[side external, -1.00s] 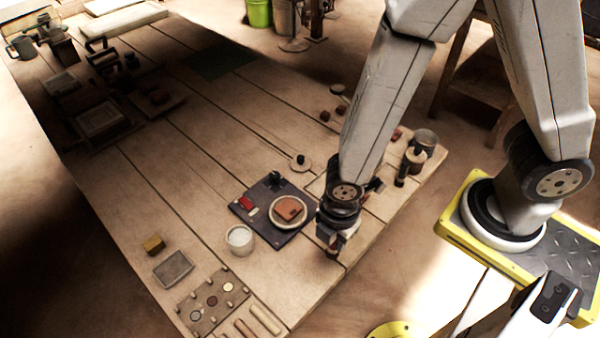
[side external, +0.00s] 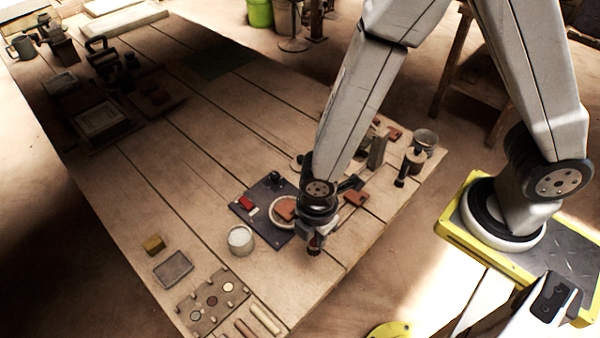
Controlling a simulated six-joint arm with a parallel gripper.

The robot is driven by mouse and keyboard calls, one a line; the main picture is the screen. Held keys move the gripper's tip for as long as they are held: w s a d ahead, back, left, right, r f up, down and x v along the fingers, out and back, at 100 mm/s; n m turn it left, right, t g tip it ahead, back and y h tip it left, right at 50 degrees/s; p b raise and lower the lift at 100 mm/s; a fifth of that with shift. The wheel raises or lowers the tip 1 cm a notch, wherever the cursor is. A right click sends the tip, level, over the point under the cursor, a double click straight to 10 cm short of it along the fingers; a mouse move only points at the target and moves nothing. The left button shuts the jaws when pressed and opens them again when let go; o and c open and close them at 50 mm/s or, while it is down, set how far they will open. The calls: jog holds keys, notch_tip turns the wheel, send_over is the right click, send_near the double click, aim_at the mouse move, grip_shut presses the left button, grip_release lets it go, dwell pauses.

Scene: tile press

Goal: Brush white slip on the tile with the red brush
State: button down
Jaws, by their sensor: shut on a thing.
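The terracotta tile (side external: 285,207) lies on a pale round plate (side external: 276,221) on a dark board (side external: 263,193). My wrist hides their right side. The white slip shows in a pale round cup (side external: 240,238) left of my gripper, beside the board's front corner. My gripper (side external: 314,245) points down just right of the tile, at the board's right edge. It is shut on a small upright thing with a reddish part and a dark lower end, which looks like the red brush. Its tip appears apart from the tile; its height above the table is unclear.
A red block (side external: 245,203) and a dark knob (side external: 274,179) sit on the board. A holed wooden rack (side external: 213,302), a grey tray (side external: 173,268) and a yellow block (side external: 154,244) stand front left. Jars (side external: 415,158) stand at the right. The middle of the table is clear.

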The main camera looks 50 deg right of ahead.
jog(key=w+a, duration=0.3)
jog(key=w, duration=0.6)
jog(key=w+a+f, duration=0.1)
jog(key=w+a, duration=0.2)
jog(key=w, duration=0.5)
jog(key=shift+w+a+f, duration=0.15)
jog(key=shift+w+a, duration=0.1)
jog(key=shift+w, duration=0.15)
jog(key=shift+f, duration=0.15)
jog(key=shift+f, duration=2.8)
jog(key=shift+s+f, duration=0.1)
jog(key=shift+f, duration=0.55)
jog(key=shift+r, duration=0.1)
notch_tip(320, 180, up, 7)
dwell(1.2)
jog(key=shift+d, duration=0.1)
dwell(0.4)
